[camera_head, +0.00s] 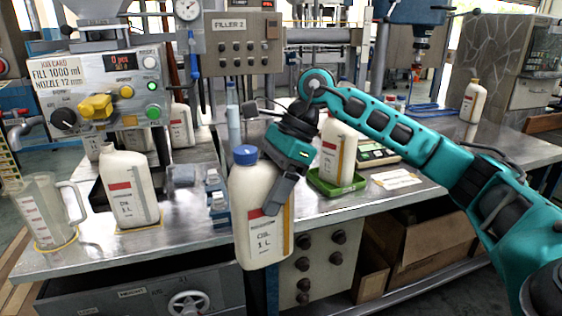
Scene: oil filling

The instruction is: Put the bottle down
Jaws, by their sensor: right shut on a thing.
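A cream oil bottle (247,228) with a blue cap, a red patch and an "OIL 1 L" label is in the middle foreground. It is upright and overlaps the front edge of the metal table (345,212). My right gripper (276,192) comes from the right and is shut on this bottle at its upper right side. One finger shows across the front of the bottle; the other is hidden. My left gripper is not in view.
An open oil bottle (128,188) and a clear jug (48,212) stand on the left. Another bottle (338,150) stands in a green tray (337,184) behind my gripper. A white card (396,179) lies on the right.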

